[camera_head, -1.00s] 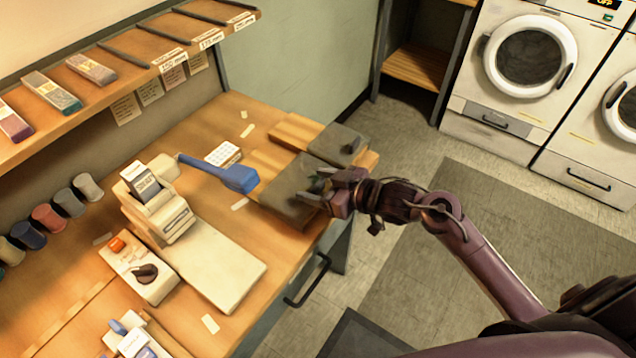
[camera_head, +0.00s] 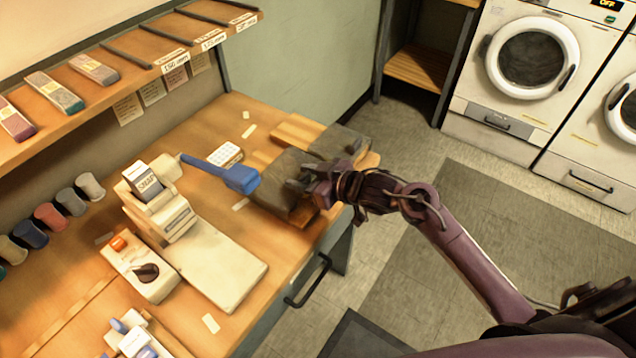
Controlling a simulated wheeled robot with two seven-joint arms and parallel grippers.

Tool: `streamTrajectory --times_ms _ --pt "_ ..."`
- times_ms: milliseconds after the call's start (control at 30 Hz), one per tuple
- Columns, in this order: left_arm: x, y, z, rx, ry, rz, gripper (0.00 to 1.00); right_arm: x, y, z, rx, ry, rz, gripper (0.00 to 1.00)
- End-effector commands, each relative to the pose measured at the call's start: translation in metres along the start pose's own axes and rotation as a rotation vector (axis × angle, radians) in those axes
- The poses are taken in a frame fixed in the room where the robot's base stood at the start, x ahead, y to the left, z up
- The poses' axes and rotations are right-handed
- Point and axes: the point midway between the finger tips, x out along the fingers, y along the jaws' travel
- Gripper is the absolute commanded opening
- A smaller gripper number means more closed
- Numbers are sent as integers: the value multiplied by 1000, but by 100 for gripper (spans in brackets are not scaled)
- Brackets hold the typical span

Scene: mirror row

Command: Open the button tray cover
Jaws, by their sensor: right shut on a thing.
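The button tray (camera_head: 297,132) is a wooden tray at the right end of the worktop. Two dark grey slabs sit on it. The nearer slab (camera_head: 278,182), seemingly the cover, lies on the front left part, and the other dark slab (camera_head: 338,142) is behind it to the right. My right gripper (camera_head: 303,184) reaches in from the right and is shut at the nearer slab's right edge. The fingers hide the exact spot they hold. I cannot tell for sure whether the slab is raised or tilted. My left gripper is out of view.
A blue-handled tool (camera_head: 236,178) lies close to the tray's left, beside a white keypad (camera_head: 225,154). A cream label machine (camera_head: 158,205), a flat cream plate (camera_head: 215,265) and a knob box (camera_head: 142,268) stand further left. The floor (camera_head: 400,290) at right is clear.

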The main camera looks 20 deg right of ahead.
Motion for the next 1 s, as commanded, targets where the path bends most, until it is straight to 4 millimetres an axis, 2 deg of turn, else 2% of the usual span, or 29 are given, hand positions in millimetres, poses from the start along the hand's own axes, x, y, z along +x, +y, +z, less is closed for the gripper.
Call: streamTrajectory --times_ms 100,300,433,700,733,867,1000 --pt "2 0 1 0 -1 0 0 30 1 -16 1 8 2 0" --pt "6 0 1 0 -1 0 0 64 0 -28 2 4 1 0" --pt "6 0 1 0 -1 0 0 70 0 -30 1 2 2 0" --pt "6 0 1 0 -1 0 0 70 0 -30 0 1 2 0" --pt "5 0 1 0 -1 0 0 70 0 -30 0 1 2 42" --pt "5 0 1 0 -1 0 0 70 0 -30 0 1 1 60" --pt "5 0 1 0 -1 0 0 70 0 -30 0 1 0 62"
